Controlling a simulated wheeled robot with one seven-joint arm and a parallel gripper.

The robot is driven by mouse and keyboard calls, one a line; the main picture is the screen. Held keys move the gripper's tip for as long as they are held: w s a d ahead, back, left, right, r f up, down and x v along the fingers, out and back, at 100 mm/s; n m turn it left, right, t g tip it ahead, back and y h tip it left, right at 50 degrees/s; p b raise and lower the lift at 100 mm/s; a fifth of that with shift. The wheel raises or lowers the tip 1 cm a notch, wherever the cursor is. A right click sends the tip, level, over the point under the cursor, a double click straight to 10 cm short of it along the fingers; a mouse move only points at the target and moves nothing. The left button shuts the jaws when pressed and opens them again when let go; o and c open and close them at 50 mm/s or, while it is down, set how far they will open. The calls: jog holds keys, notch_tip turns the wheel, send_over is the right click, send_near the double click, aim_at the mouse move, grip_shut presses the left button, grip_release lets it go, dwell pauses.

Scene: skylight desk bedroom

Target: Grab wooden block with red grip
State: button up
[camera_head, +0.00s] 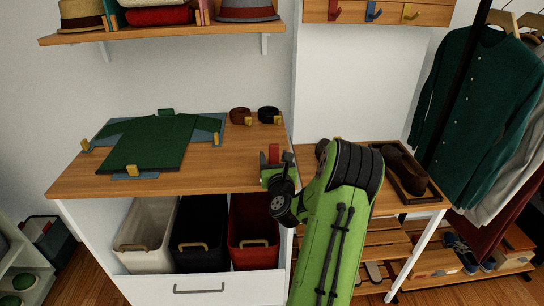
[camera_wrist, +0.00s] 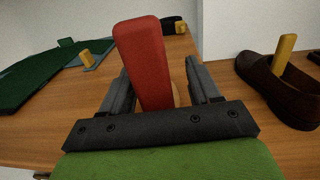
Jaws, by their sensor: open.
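The red grip of the wooden block (camera_wrist: 146,60) stands up between the two fingers of my gripper (camera_wrist: 166,88) in the wrist view. The gripper is open, with some room visible between the grip and the right finger. The wooden base is mostly hidden behind the grip and gripper; only a small tan part shows. In the head view the red grip (camera_head: 274,153) shows at the tabletop's right edge, beside my gripper (camera_head: 277,172). I cannot tell whether a finger touches it.
A green shirt (camera_head: 160,140) lies on the wooden tabletop (camera_head: 235,175) with yellow-gripped pieces around it. Two rolled belts (camera_head: 240,116) lie behind. Brown shoes (camera_head: 405,170) sit on a rack to the right. Bins (camera_head: 255,220) stand below the tabletop.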

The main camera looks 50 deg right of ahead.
jog(key=shift+w+d+f, duration=0.2)
jog(key=shift+w+d, duration=0.25)
jog(key=shift+w, duration=0.05)
jog(key=shift+s+a+r, duration=0.3)
jog(key=shift+a+r, duration=0.1)
jog(key=shift+a, duration=0.15)
jog(key=shift+c, duration=0.2)
jog(key=shift+s, duration=0.1)
jog(key=shift+c, duration=1.1)
jog(key=shift+d+f, duration=0.15)
jog(key=c, duration=0.8)
